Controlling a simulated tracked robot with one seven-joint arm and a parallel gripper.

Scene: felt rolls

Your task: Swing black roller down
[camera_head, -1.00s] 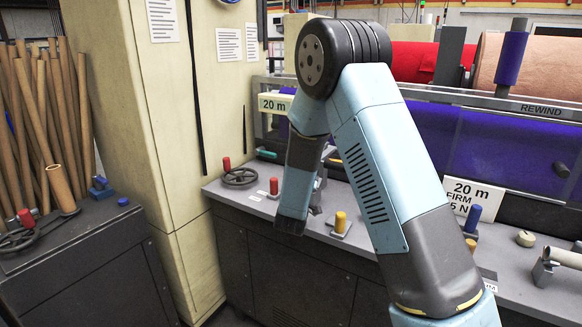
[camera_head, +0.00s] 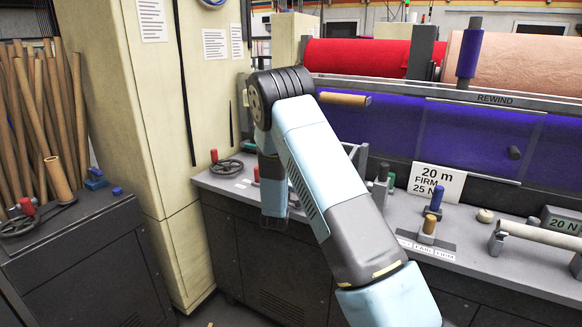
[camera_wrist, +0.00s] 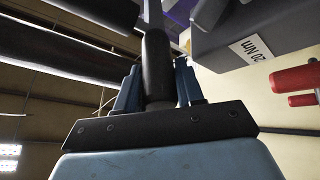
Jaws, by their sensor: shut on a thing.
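In the wrist view my gripper (camera_wrist: 157,82) has its two blue fingers shut on either side of a dark round bar (camera_wrist: 157,60). This bar looks like the black roller or its grip; its far end runs up out of clear sight. In the head view my arm crosses the middle, and it hides the gripper and the held part. The purple sheet (camera_head: 400,135) spans the machine behind the arm.
A tan roller (camera_head: 343,99) stands out beside my arm. The grey bench (camera_head: 470,255) carries a red-knobbed handwheel (camera_head: 228,168), a blue-topped peg (camera_head: 436,200) and a pale bar (camera_head: 540,236). A cream cabinet (camera_head: 160,130) stands close on the left.

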